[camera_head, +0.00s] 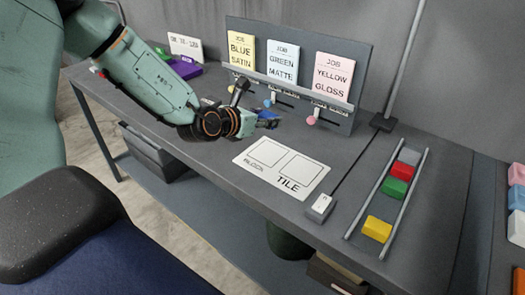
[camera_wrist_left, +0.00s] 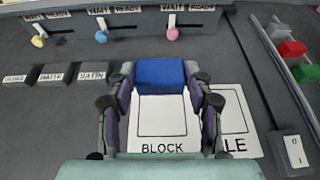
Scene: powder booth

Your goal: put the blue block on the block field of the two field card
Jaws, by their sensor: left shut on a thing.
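The blue block (camera_wrist_left: 160,72) is between the fingers of my left gripper (camera_wrist_left: 162,92), which is shut on it. In the head view the left gripper (camera_head: 262,120) holds the blue block (camera_head: 267,115) behind the card, and part of the block is hidden by the fingers. The white two field card (camera_head: 294,190) lies on the table with two outlined squares, BLOCK on the left and TILE on the right. In the left wrist view the card (camera_wrist_left: 162,128) shows below the block, with the BLOCK square in line with the gripper. My right gripper is not in view.
A board (camera_head: 364,63) with job cards and slider knobs stands behind. A small switch box (camera_head: 320,207) sits right of the card. Two rails (camera_head: 361,206) hold red, green and yellow blocks. Label tiles (camera_wrist_left: 54,73) lie left of the gripper.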

